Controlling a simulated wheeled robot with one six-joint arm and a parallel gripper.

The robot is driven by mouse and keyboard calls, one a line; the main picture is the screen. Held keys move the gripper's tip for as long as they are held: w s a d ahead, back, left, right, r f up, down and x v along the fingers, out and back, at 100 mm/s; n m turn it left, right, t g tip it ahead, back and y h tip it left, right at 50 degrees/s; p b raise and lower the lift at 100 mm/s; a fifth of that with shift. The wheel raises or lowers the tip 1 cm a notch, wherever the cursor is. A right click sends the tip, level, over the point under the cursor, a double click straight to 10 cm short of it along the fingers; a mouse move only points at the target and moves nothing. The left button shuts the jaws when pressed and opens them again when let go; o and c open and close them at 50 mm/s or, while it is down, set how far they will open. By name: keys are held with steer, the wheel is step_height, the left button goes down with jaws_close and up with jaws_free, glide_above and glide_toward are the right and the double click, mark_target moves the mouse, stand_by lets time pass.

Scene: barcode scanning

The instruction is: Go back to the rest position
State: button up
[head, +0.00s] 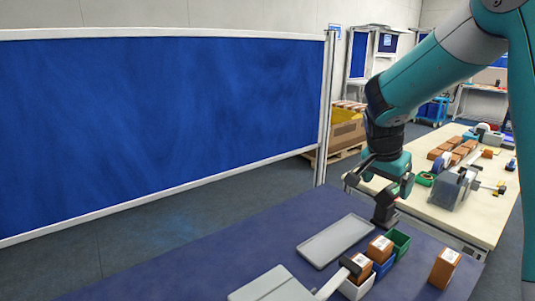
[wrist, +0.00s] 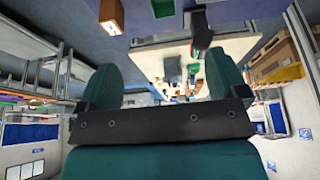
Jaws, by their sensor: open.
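My gripper (head: 386,172) is at the end of my teal arm in the head view, raised above the far edge of the dark blue table (head: 215,258). Its two teal fingers stand wide apart in the wrist view (wrist: 160,82), with nothing held between them. A black scanner-like device (head: 385,207) stands just below the gripper, and I cannot tell the exact gap. Brown labelled boxes sit in a white bin (head: 356,290) and a blue bin (head: 384,268). Another brown box (head: 444,268) stands on the table at the right. A green bin (head: 401,243) looks empty.
A grey tray (head: 335,241) lies on the table, with a flat grey object (head: 272,286) at the front. A pale table (head: 475,210) behind holds boxes and equipment. A blue partition (head: 160,120) stands at the left. The table's left part is clear.

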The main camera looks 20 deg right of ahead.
steer(key=s+a+n+y+b, duration=0.1)
steer(key=s+a+n+y, duration=0.1)
steer(key=s+a+n, duration=0.3)
steer(key=a+n+t+y, duration=0.1)
steer(key=a+n, duration=0.1)
steer(key=a, duration=0.5)
steer(key=s+a+n+y+b, duration=0.1)
steer(key=s+a+n+y, duration=0.1)
steer(key=s+a+n, duration=0.3)
steer(key=s+a+r+n+g+y, duration=0.1)
steer(key=s+a+n+g+y, duration=0.1)
steer(key=s+a+n, duration=0.7)
steer(key=s+a+y+b, duration=0.1)
steer(key=s+a, duration=0.2)
steer(key=a, duration=0.1)
steer(key=shift+s+r+y, duration=0.25)
steer(key=shift+s+y, duration=0.05)
steer(key=shift+s, duration=0.1)
steer(key=shift+d, duration=0.1)
